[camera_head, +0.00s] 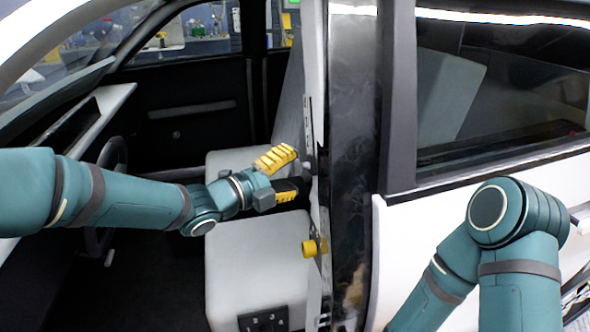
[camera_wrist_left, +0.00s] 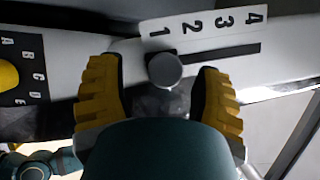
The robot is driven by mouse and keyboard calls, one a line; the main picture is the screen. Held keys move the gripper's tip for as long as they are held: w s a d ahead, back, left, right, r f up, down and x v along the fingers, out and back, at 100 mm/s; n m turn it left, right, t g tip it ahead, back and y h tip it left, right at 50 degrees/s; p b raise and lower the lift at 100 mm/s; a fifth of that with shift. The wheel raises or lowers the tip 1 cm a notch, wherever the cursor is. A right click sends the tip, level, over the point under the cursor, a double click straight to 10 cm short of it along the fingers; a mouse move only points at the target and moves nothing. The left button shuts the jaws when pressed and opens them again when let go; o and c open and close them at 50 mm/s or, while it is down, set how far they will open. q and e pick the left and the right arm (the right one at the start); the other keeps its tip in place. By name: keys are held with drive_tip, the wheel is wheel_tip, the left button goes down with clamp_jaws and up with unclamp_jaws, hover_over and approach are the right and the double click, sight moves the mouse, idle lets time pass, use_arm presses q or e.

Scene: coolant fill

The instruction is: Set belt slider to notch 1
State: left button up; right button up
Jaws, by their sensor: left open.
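The belt slider shows as a round grey knob (camera_wrist_left: 164,70) in the left wrist view, at the end of a dark slot (camera_wrist_left: 218,58) beside the number 1. A white label strip (camera_wrist_left: 205,24) numbered 1 to 4 runs along the slot. In the head view the knob (camera_head: 309,166) is on the door pillar, partly hidden by my gripper. My left gripper (camera_head: 297,170) is open, its yellow fingers on either side of the knob with gaps visible in the wrist view (camera_wrist_left: 160,72). My right gripper is out of view; only my right arm shows.
A yellow knob (camera_head: 312,247) sits lower on the pillar; in the wrist view it is beside a dark panel lettered A to E (camera_wrist_left: 32,68). A grey seat (camera_head: 250,255) stands left of the pillar, and a steering wheel (camera_head: 112,160) is farther left. The white car door (camera_head: 460,215) is right.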

use_arm(q)
drive_tip(key=v, duration=1)
drive_tip(key=shift+s+a, duration=0.1)
drive_tip(key=shift+a, duration=0.05)
wheel_tip(320, 180, down, 25)
drive_tip(key=n+g+y, duration=0.2)
drive_tip(key=n+y, duration=0.5)
drive_tip(key=n, duration=1.1)
drive_tip(key=s+f+n+g+y, duration=0.3)
drive_tip(key=s+f+n+g, duration=0.4)
drive_tip(key=s+f+n, duration=0.5)
drive_tip(key=s+f, duration=0.3)
drive_tip(key=f, duration=0.3)
drive_tip(key=shift+s+a, duration=0.2)
drive_tip(key=shift+s, duration=0.2)
